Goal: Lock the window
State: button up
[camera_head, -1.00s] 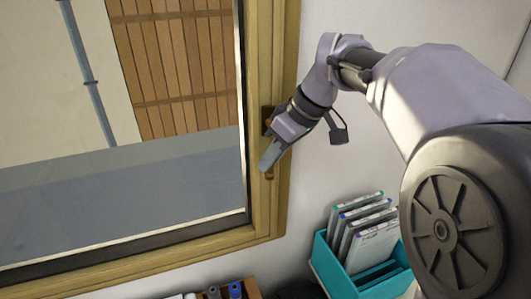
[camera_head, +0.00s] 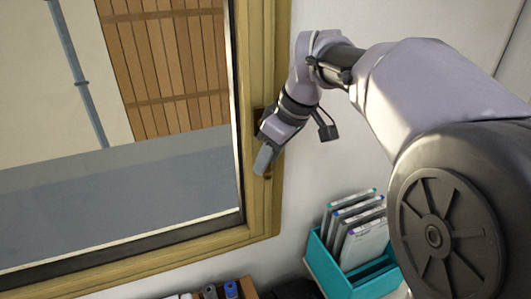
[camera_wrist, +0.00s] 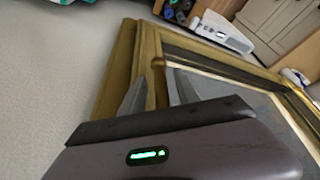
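The window (camera_head: 150,232) has a wooden frame and fills the left of the head view. Its brown handle (camera_wrist: 159,84) lies along the side frame in the wrist view, between my two grey fingers. My gripper (camera_head: 264,160) is at the right side of the frame in the head view. In the wrist view, my gripper (camera_wrist: 158,95) has one finger close against each side of the handle, with little or no gap. In the head view the fingers hide most of the handle. Only its dark mount and a small lower end show.
A teal holder (camera_head: 347,285) with several folders stands below right of the window. Several bottles or markers (camera_head: 231,289) stand in a box at the bottom edge. The pale wall between the frame and the holder is clear.

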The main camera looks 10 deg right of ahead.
jog(key=p+v, duration=0.5)
jog(key=v, duration=1.2)
jog(key=shift+r+p, duration=0.2)
jog(key=shift+p, duration=0.15)
jog(key=shift+s+d, duration=0.1)
